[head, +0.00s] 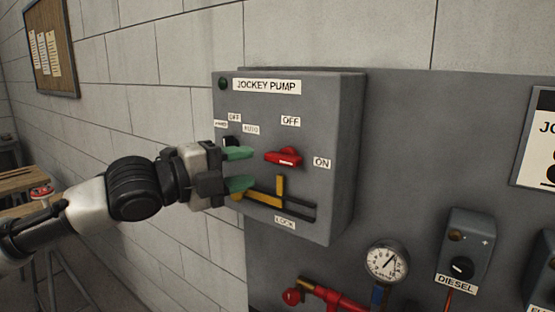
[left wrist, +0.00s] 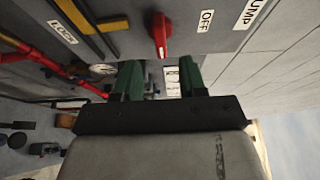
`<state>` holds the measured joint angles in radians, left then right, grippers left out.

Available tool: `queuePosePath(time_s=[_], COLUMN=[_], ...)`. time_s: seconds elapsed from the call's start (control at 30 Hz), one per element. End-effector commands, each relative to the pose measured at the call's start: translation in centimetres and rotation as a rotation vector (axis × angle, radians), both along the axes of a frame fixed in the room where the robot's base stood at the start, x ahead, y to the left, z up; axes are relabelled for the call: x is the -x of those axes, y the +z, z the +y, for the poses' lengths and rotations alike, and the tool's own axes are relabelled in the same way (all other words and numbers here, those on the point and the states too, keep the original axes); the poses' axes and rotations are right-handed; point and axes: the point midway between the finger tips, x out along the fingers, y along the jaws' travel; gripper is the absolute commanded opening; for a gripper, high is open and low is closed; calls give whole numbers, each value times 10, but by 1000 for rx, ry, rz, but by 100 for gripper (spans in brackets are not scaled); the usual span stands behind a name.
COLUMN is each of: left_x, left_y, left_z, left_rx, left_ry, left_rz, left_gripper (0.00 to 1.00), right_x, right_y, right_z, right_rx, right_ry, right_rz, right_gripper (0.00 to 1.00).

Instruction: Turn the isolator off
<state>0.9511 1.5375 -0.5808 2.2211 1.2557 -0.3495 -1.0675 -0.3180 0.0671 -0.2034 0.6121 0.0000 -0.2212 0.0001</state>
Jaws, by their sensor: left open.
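The isolator is a red rotary handle (head: 283,157) on the front of the grey jockey pump panel (head: 338,140). The handle lies roughly horizontal, in line with the ON label (head: 322,163) at its right; the OFF label (head: 291,121) is above it. My left gripper (head: 246,169) is open and empty, left of the handle, its green fingers one above the other. In the left wrist view the handle (left wrist: 160,36) shows ahead of the gap between the fingers (left wrist: 160,78), apart from them. My right gripper is in neither view.
A yellow lock lever (head: 280,190) in a slot sits just below the handle. The gripper partly hides a black selector (head: 232,142). A gauge (head: 386,261), red pipework (head: 330,295) and a diesel switch box (head: 463,250) are lower right.

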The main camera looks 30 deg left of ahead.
Motion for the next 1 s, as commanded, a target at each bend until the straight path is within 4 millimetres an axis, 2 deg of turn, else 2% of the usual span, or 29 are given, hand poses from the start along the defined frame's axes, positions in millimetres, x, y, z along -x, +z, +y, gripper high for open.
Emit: queuePosePath(time_s=[0.3, 0.4, 0.6, 0.87, 1.0], left_x=[-40, -50, -59, -60, -59], left_y=[4, 3, 2, 1, 1], left_z=[-25, -30, -35, -35, -35], left_rx=[4, 4, 1, 0, 0], left_ry=[-2, -1, 1, 2, 2], left_rz=[0, 0, 1, 0, 0], left_gripper=[42, 42, 42, 42, 22], right_x=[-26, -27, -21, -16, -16], right_y=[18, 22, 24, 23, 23], right_z=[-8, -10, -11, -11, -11], right_rx=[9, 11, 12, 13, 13], right_ry=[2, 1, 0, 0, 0], right_rz=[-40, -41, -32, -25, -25], right_gripper=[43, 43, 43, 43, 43])
